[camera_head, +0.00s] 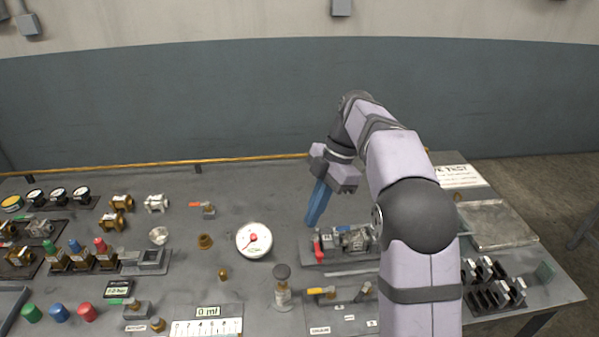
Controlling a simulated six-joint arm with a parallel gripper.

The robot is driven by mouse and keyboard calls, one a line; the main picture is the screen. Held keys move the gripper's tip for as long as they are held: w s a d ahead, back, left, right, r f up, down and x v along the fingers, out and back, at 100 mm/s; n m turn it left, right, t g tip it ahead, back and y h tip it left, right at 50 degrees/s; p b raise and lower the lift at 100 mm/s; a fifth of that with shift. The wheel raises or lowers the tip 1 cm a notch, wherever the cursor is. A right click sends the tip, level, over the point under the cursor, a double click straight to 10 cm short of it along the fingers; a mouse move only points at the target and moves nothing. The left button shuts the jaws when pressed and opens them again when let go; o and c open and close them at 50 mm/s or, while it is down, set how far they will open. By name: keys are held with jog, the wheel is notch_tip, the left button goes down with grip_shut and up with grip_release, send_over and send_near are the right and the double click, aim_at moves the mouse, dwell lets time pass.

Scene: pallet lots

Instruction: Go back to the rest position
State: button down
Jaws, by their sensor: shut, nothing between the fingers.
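My gripper (314,222) has blue fingers that are closed together with nothing between them. They point down above the grey table (185,275), in the middle-right of the view. The fingertips are just left of and behind a silver valve assembly (351,239) with a red part, standing on a dark base plate. I cannot tell how high the tips are above the table. My arm comes in from the lower right and hides part of the table behind it.
A round white gauge (254,240) lies left of the gripper. A dark-knobbed fitting (282,287) stands in front. Several brass fittings and coloured caps fill the left side. A metal plate (498,225) lies at right. A yellow rail (130,167) runs along the back edge.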

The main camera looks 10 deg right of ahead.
jog(key=s+d+f+m+h, duration=0.1)
jog(key=s+f+m, duration=0.3)
jog(key=s+m, duration=0.3)
jog(key=s+d+f+m+t+h, duration=0.1)
jog(key=s+d+f+m, duration=0.1)
jog(key=s+f+m, duration=0.3)
jog(key=s+d+f+m+h, duration=0.1)
jog(key=s+f+m, duration=0.4)
jog(key=s+m, duration=0.5)
jog(key=shift+s+d+h+p, duration=0.4)
jog(key=shift+s+d, duration=0.35)
jog(key=shift+s, duration=0.2)
